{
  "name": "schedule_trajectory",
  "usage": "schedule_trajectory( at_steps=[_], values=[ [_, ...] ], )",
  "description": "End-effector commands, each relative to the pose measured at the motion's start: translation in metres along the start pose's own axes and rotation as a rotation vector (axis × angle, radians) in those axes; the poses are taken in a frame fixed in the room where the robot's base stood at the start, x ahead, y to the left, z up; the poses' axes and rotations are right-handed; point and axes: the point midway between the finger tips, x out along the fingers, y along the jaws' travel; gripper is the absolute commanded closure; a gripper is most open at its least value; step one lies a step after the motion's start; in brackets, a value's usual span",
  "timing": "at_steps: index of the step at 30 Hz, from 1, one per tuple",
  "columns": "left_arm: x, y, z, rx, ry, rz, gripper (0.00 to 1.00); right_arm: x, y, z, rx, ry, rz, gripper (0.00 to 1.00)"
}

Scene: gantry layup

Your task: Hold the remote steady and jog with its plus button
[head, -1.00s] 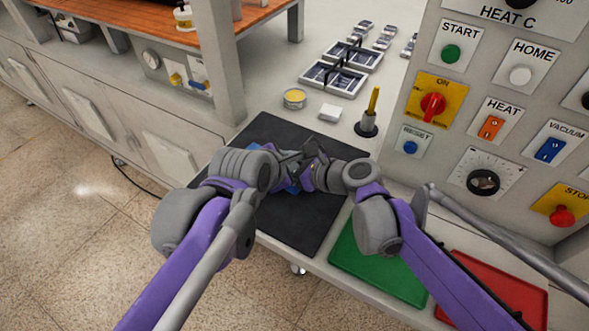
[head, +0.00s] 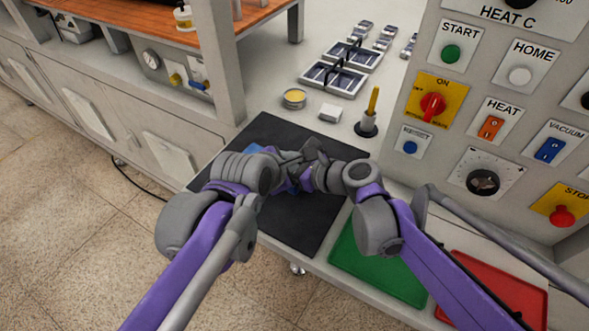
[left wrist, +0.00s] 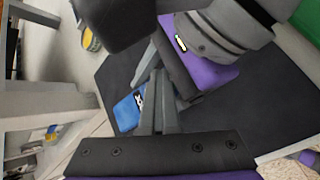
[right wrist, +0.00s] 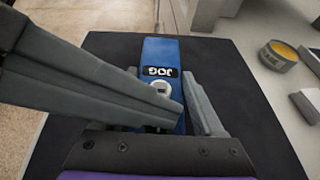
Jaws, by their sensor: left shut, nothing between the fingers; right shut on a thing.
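The blue remote (right wrist: 174,56) with a JOG label lies over the black mat in the right wrist view. A pale round button (right wrist: 161,87) sits below the label. My left gripper (left wrist: 160,78) is shut and empty. Its grey fingers cross the right wrist view from the left, with the tips beside the button; I cannot tell if they touch it. The remote also shows in the left wrist view (left wrist: 126,113). In the head view my wrists hide most of it.
The black mat (head: 312,232) lies under both grippers. A yellow-topped tin (head: 294,98), a white block (head: 330,112) and a yellow-handled tool in a stand (head: 367,123) are behind it. Green (head: 372,262) and red (head: 497,290) trays and the control panel (head: 440,150) are at right.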

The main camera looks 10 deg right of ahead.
Motion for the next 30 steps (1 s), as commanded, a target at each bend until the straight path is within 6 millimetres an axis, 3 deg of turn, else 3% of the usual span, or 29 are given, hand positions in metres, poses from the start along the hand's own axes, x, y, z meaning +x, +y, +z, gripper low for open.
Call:
schedule_trajectory(
  at_steps=[1, 20, 30],
  values=[
    [0.002, -0.007, -0.006, 0.001, 0.012, -0.015, 1.0, 0.0, -0.002, 0.003, 0.011, -0.005, -0.002, 1.0],
    [0.002, -0.007, -0.007, 0.002, 0.013, -0.015, 1.0, 0.0, -0.003, 0.004, 0.014, -0.007, -0.005, 1.0],
    [-0.011, -0.003, -0.001, 0.001, 0.012, -0.016, 1.0, 0.0, -0.005, 0.004, 0.013, -0.007, -0.01, 1.0]
  ],
)
